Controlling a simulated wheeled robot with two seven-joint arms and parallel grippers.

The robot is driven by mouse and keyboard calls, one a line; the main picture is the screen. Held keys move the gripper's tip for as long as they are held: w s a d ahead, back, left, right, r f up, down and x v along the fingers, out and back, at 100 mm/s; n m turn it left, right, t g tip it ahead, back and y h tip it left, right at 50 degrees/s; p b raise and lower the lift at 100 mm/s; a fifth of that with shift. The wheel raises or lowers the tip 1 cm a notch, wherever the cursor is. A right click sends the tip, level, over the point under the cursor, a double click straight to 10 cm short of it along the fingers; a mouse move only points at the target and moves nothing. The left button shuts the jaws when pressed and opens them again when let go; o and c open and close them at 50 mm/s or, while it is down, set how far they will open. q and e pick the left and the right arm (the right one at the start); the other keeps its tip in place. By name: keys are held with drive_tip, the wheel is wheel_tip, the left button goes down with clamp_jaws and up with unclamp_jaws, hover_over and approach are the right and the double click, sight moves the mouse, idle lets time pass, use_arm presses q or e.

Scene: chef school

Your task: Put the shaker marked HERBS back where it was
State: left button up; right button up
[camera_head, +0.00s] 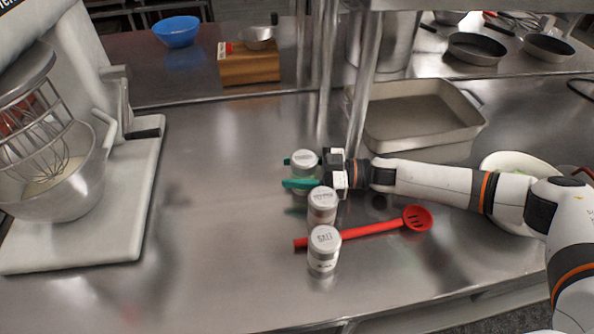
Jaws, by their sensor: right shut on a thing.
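Three white-lidded shakers stand in a row near the middle of the steel counter. My right gripper (301,172) reaches in from the right, and its green fingers are shut around the back shaker (303,159). The middle shaker (322,207) stands just in front of that gripper, and the front shaker (323,251) stands closest to the counter's front edge. The lids bear dark lettering, too small to read surely, so I cannot tell which one is marked HERBS. I cannot tell whether the held shaker touches the counter. My left gripper is not in view.
A red slotted spoon (372,230) lies by the middle and front shakers. A baking pan (420,112) and a metal post (364,85) stand behind my right arm. A stand mixer (75,200) fills the left. The counter (220,190) between mixer and shakers is clear.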

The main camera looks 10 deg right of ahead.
drive_tip(key=shift+f, duration=0.2)
drive_tip(key=o, duration=1.1)
drive_tip(key=shift+r, duration=0.3)
drive_tip(key=p+v, duration=0.1)
drive_tip(key=v, duration=0.6)
drive_tip(key=shift+d+f, duration=0.15)
drive_tip(key=shift+d, duration=0.15)
